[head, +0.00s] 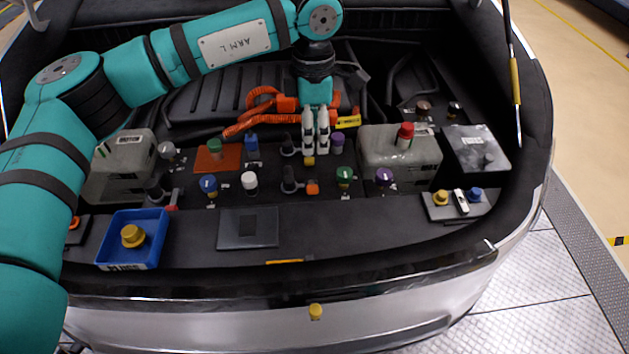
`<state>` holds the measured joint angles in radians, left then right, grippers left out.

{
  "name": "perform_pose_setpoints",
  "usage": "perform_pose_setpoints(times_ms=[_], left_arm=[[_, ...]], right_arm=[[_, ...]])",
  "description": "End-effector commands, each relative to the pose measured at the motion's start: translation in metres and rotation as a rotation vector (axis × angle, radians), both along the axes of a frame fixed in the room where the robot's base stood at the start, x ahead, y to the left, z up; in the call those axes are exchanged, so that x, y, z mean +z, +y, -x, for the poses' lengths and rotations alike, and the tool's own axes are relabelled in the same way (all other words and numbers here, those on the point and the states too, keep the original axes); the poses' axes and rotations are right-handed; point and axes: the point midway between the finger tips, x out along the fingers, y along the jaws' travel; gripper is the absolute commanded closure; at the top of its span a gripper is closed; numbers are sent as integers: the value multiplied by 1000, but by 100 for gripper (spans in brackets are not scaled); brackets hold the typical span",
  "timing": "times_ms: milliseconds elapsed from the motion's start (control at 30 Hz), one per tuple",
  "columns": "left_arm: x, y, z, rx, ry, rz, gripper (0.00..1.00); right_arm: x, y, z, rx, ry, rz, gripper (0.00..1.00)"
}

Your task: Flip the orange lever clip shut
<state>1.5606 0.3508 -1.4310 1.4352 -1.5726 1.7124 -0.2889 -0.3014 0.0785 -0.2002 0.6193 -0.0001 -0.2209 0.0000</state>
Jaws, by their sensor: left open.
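The orange lever clip (312,187) sits on the dark panel, at the right side of a black upright connector (290,180). It looks small, and whether its lever is up or down I cannot tell. My left gripper (315,150) points down over the panel, above and behind the clip in the picture. Its two pale fingers are open with a narrow gap, and I see nothing held between them. A small yellow piece (308,161) shows just below the fingertips. My right gripper is not in view.
Green-capped (344,175) and purple-capped (384,177) fittings stand right of the clip; a white cap (249,181) stands left. A blue bin (161,242) holds a yellow plug. Orange hoses (258,112) run behind. A grey reservoir (385,158) with a red cap stands right.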

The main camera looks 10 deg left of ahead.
Motion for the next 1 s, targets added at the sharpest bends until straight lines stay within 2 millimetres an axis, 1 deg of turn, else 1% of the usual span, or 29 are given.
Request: perform_pose_setpoints(times_ms=[100, 400, 600, 800, 1000], left_arm=[[-26, 0, 2, 0, 5, -2, 56], [-91, 0, 4, 0, 5, -1, 56], [-126, -1, 4, 1, 4, 0, 56], [-143, -1, 5, -1, 2, 0, 56], [-146, -1, 4, -1, 1, 0, 56]], right_arm=[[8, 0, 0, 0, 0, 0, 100], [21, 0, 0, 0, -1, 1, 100], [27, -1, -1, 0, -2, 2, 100], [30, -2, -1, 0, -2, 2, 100], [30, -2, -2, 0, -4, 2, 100]])
